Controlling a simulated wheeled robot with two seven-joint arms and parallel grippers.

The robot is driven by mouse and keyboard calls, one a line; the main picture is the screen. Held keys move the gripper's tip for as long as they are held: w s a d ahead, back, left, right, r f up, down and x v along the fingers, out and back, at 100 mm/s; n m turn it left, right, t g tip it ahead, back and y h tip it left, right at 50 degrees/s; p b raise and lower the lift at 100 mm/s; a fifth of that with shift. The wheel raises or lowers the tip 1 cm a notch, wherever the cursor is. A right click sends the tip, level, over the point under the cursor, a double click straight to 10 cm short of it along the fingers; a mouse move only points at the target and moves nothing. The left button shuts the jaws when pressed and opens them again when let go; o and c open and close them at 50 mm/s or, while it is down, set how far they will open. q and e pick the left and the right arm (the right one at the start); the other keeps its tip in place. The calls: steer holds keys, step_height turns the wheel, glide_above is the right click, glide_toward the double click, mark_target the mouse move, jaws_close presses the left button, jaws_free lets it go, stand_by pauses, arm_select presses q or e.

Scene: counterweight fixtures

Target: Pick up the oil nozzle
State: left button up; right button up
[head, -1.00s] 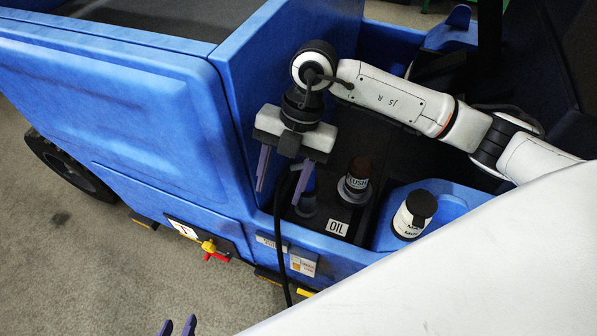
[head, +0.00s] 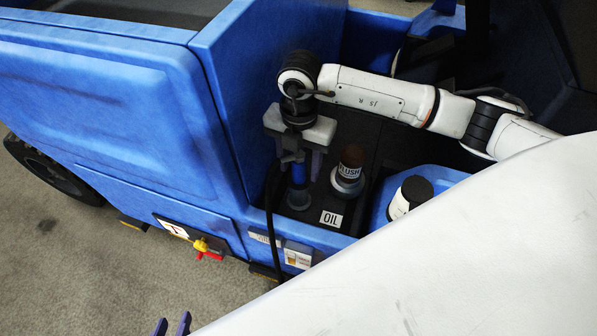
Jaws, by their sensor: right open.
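The oil nozzle (head: 299,173) is a blue upright piece with a dark top and a black hose. It stands in a round grey holder (head: 298,199) behind the white OIL label (head: 331,218). My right gripper (head: 301,166) is above it, pointing down and open. One purple finger shows just right of the nozzle; the other is mostly hidden at the left by the nozzle's dark top and hose. Whether a finger touches the nozzle cannot be told. Only the two purple fingertips of my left gripper (head: 171,327) show at the bottom edge, apart and empty, far from the nozzle.
A brown-topped flush bottle (head: 350,165) stands in a holder close to the right of the nozzle. A white, black-capped container (head: 409,196) sits in a blue tray further right. A tall blue wall (head: 235,110) rises to the left. The black hose (head: 269,215) hangs over the front edge.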

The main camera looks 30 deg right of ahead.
steer(key=shift+f, duration=0.75)
steer(key=shift+c, duration=0.5)
jaws_close()
steer(key=shift+r, duration=0.1)
